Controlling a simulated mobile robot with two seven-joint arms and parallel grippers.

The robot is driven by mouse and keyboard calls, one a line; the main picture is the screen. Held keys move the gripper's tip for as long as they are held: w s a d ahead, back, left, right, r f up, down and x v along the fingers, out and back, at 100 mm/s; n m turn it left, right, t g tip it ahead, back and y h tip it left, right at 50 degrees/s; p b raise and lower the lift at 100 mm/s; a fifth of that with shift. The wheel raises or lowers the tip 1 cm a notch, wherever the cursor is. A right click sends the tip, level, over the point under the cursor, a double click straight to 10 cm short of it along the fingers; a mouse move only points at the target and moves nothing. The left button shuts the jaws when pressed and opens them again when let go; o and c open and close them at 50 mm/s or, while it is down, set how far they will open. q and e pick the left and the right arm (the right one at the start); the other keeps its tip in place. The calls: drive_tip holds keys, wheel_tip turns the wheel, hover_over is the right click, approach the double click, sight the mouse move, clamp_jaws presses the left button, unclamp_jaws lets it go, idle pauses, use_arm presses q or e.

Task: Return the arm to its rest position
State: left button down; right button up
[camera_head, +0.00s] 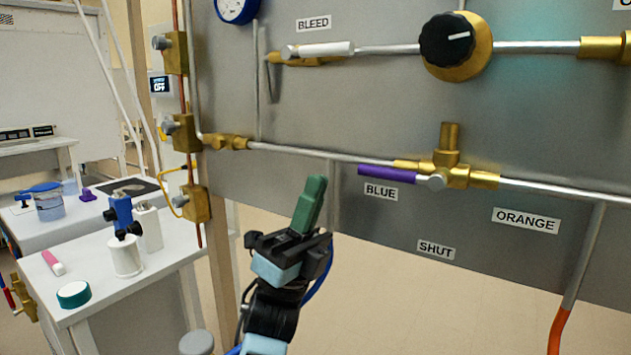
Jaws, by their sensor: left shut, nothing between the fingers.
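My left gripper (312,200) is in front of the lower edge of the grey panel (380,110), left of the BLUE label (380,191). Its green fingers are together, point up and hold nothing. A three-way brass valve (452,170) with a purple handle (386,174) is up and to the right of the fingertips. The purple handle points left along the pipe, and a gap shows between it and my fingers in the picture. My right gripper is not in view.
A BLEED valve with a white handle (325,49) and a black knob (447,40) are higher on the panel. Brass fittings (184,133) run down its left edge. A white table (140,275) with containers stands at lower left.

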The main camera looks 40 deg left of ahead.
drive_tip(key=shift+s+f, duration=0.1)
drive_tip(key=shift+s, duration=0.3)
